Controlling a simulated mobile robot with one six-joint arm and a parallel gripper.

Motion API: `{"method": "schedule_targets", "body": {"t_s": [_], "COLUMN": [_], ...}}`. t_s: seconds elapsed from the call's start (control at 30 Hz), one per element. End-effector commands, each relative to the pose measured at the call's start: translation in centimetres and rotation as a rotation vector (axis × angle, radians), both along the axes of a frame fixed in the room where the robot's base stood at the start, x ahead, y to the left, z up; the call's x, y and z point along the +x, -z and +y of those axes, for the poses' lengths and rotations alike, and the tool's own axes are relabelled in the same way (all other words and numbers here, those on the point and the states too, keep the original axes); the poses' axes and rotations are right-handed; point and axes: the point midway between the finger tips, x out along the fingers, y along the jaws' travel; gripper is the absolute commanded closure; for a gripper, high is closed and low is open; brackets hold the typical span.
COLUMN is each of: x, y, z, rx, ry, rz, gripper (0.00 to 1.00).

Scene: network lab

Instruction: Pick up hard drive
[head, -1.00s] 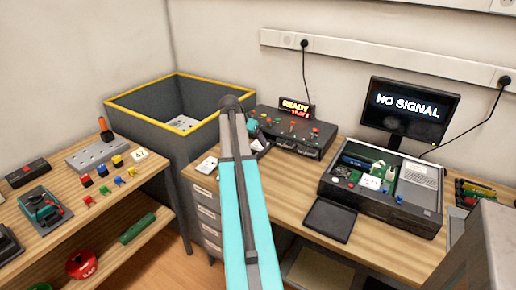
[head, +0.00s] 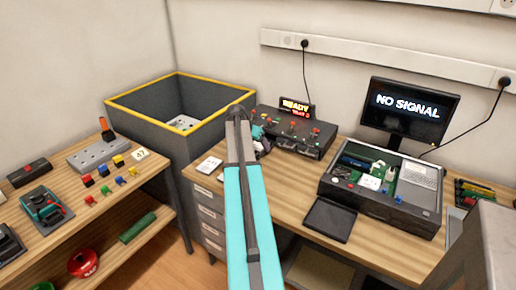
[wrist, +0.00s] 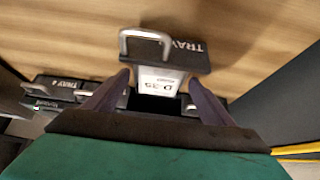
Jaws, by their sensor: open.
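In the wrist view, a drive unit with a white label reading roughly "D-35" (wrist: 160,79) lies between the fingers of my gripper (wrist: 157,80). Its black front piece (wrist: 190,58) carries the word "TRAY" and a silver loop handle (wrist: 146,42). My gripper is open, with one dark finger on each side of the unit; I cannot tell whether either finger touches it. In the head view my gripper (head: 259,143) is at the left end of the black case with the READY sign (head: 297,130), largely hidden behind my arm.
A dark, yellow-rimmed bin (head: 150,93) stands left of the desk. An open computer case (head: 385,190), a black pad (head: 330,219) and a NO SIGNAL monitor (head: 408,108) are to the right. A shelf with small parts (head: 75,205) is at left.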

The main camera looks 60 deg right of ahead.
Motion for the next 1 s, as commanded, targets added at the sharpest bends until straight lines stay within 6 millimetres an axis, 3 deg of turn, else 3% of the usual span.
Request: {"method": "schedule_targets", "body": {"t_s": [0.1, 0.4, 0.77, 1.0], "x": [0.0, -0.1, -0.1, 0.0], "y": [0.0, 0.0, -0.4, -2.2], "z": [0.0, 0.0, -0.1, -0.1], "rx": [0.0, 0.0, -0.001, -0.002], "ry": [0.0, 0.001, 0.001, 0.001], "rz": [0.0, 0.0, -0.001, -0.002], "gripper": [0.23, 0.73, 0.73, 0.73]}}
